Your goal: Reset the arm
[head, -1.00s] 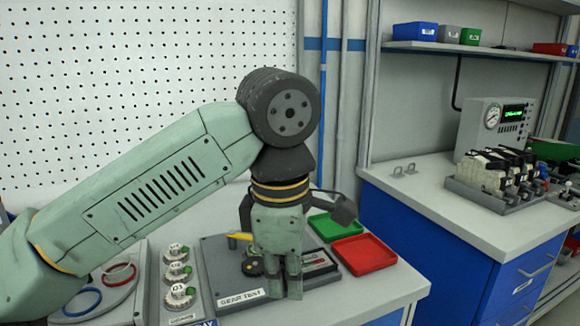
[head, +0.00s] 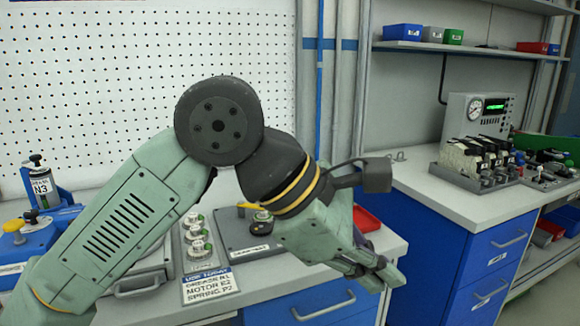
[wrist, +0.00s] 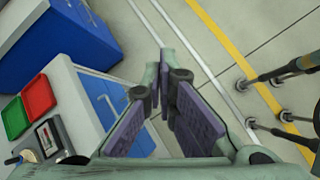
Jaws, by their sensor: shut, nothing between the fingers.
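My gripper (head: 372,268) is shut and empty in the head view, at the end of my green arm. It points down and to the right, past the front right edge of the white bench. In the wrist view the purple-padded fingers (wrist: 160,75) meet at their tips over the floor. My arm hides part of the bench in the head view.
The gear test plate (head: 245,235) stands on the bench (head: 265,288). A red tray (head: 366,219) is partly hidden behind my gripper; a green tray (wrist: 15,118) shows in the wrist view. A blue cabinet (head: 490,250) stands right, across a gap. Below lies floor with a yellow line (wrist: 240,65).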

